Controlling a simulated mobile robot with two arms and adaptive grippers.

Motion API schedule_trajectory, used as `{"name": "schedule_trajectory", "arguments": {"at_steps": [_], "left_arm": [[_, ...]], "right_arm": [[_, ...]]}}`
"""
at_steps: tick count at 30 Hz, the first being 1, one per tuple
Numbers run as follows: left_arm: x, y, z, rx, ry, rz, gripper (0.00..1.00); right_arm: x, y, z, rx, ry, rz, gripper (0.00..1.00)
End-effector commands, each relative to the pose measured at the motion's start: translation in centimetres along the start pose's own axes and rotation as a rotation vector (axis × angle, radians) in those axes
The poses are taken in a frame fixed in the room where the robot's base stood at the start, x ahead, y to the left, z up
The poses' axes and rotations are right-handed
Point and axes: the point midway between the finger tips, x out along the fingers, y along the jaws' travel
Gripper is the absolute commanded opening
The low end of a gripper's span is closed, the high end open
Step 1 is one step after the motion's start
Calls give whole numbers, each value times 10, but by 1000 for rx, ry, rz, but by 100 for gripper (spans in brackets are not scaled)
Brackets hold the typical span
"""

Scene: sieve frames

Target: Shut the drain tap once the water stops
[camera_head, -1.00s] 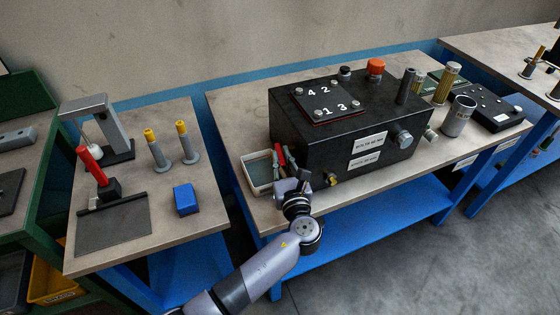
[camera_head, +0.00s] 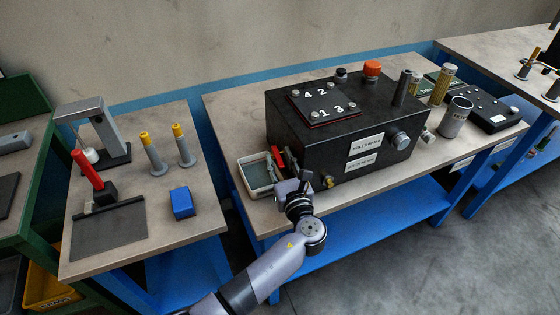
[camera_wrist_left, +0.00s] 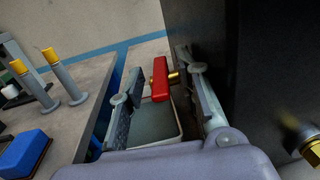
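The drain tap's red lever (camera_wrist_left: 160,78) sits on a brass stem (camera_wrist_left: 175,77) at the side of the black box (camera_head: 310,150). The lever also shows in the head view (camera_head: 277,158), partly hidden by my gripper. In the left wrist view my left gripper (camera_wrist_left: 160,92) is open, with one finger on each side of the lever. Gaps show beside the lever; contact is not clear. A pale tray (camera_head: 246,178) stands below the tap, with a grey surface inside. I cannot make out running water. My right gripper is not in view.
A brass fitting (camera_head: 328,182) sticks out of the box front, close to my left gripper. A grey cup (camera_head: 455,118) stands right of the box. The left bench holds a blue block (camera_head: 182,202) and two yellow-topped posts (camera_head: 153,155). A floor gap separates the benches.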

Motion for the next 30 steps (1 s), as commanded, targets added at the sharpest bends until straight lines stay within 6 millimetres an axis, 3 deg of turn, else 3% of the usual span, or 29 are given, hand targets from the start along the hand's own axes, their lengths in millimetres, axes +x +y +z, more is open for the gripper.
{"name": "schedule_trajectory", "arguments": {"at_steps": [11, 14, 24, 30], "left_arm": [[-6, 0, -1, 0, 1, -1, 33], [-19, -1, -1, 0, 2, -3, 33], [-89, 0, -1, -2, 4, -1, 33], [-114, 0, 0, -1, 1, 0, 33]], "right_arm": [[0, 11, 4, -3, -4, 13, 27], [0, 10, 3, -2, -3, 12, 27], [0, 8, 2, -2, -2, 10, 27], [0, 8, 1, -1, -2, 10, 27]]}}
